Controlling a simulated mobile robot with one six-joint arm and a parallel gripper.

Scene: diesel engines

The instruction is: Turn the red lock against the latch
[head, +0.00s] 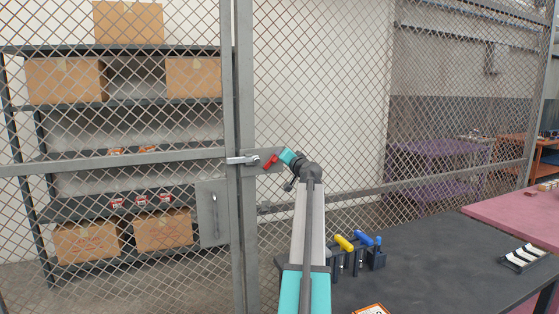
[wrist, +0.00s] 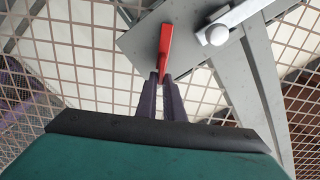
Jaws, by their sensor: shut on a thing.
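The red lock (head: 270,161) is on a grey plate (head: 262,153) on the mesh gate's frame. In the wrist view the red lock (wrist: 166,48) is a narrow red lever, its lower end between the fingertips of my gripper (wrist: 161,78). My gripper is shut on that end. In the head view my gripper (head: 279,158) reaches the lock from the right; its fingers are too small to make out there. The latch (head: 242,160) is a silver bar to the left of the lock across the gate posts. In the wrist view the latch (wrist: 235,20) shows a round knob, apart from the red lever.
Wire mesh panels (head: 320,90) stand around the lock. A grey box with a handle (head: 213,212) is on the gate at lower left. A dark table (head: 430,250) at lower right bears a yellow-handled tool (head: 343,242) and a blue-handled tool (head: 364,237). Shelves with boxes stand behind the mesh.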

